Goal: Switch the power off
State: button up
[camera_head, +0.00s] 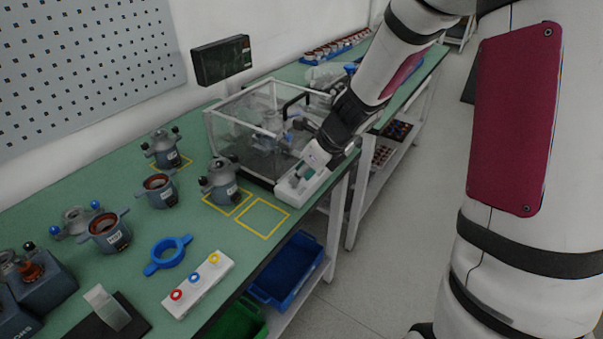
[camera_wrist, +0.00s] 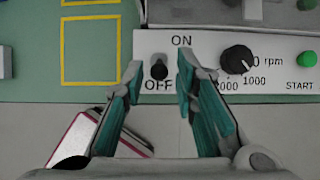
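The power switch (camera_wrist: 159,71) is a small black toggle on a white control panel (camera_wrist: 210,42), with "ON" printed above it and "OFF" below. Its black tip shows just above the "OFF" lettering; I cannot tell for sure which way it is set. My gripper (camera_wrist: 158,62) is open, with one fingertip on each side of the switch and visible gaps to it. In the head view my gripper (camera_head: 314,160) is over the white panel (camera_head: 292,192) at the bench's front edge, and it hides the switch.
Right of the switch are a black rpm knob (camera_wrist: 237,60) and a green START button (camera_wrist: 307,59). A clear-walled enclosure (camera_head: 222,122) stands behind the panel.

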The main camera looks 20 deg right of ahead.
dwell(0.3)
jog(key=p+v, duration=0.5)
jog(key=v, duration=0.1)
dwell(0.3)
